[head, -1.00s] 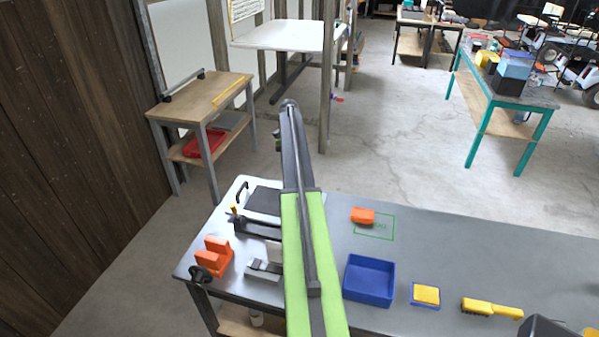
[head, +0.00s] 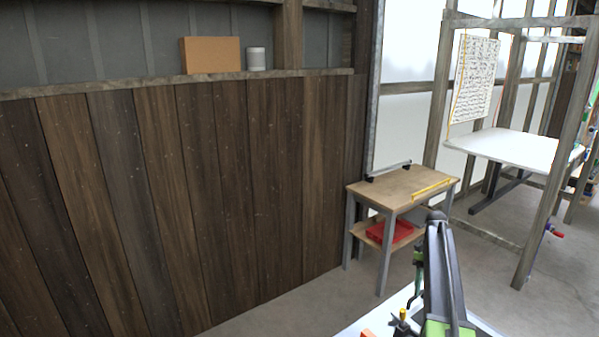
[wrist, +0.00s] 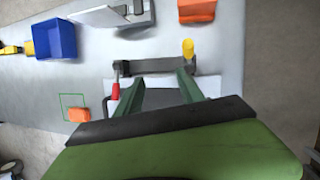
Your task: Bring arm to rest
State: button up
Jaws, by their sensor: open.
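My gripper (wrist: 160,82) shows in the wrist view with its two green fingers spread apart and nothing between them. It is above the grey workbench (wrist: 225,60), over a dark bar clamp (wrist: 155,66) with a red handle and a yellow handle. I cannot tell how high it is. In the head view my arm reaches up from the lower right, over a corner of the bench. The fingers are too small there to judge.
In the wrist view a blue bin (wrist: 54,40), an orange block (wrist: 78,115) and an orange holder (wrist: 196,10) are on the bench. A small wooden table (head: 405,187) stands beyond the arm in the head view, near a plank wall (head: 210,200).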

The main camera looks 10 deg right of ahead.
jog(key=s+a+n+h, duration=0.1)
jog(key=s+a+n, duration=0.1)
jog(key=a, duration=1)
jog(key=s+a+n, duration=0.1)
jog(key=a+n, duration=0.1)
jog(key=a, duration=1.1)
jog(key=s+a+f+n+t+h, duration=0.1)
jog(key=s+a+f+n+t, duration=0.1)
jog(key=s+a+n+t, duration=0.2)
jog(key=s+a+n, duration=0.3)
jog(key=s+a, duration=0.4)
jog(key=a, duration=0.3)
jog(key=shift+s, duration=0.4)
jog(key=shift+f, duration=0.1)
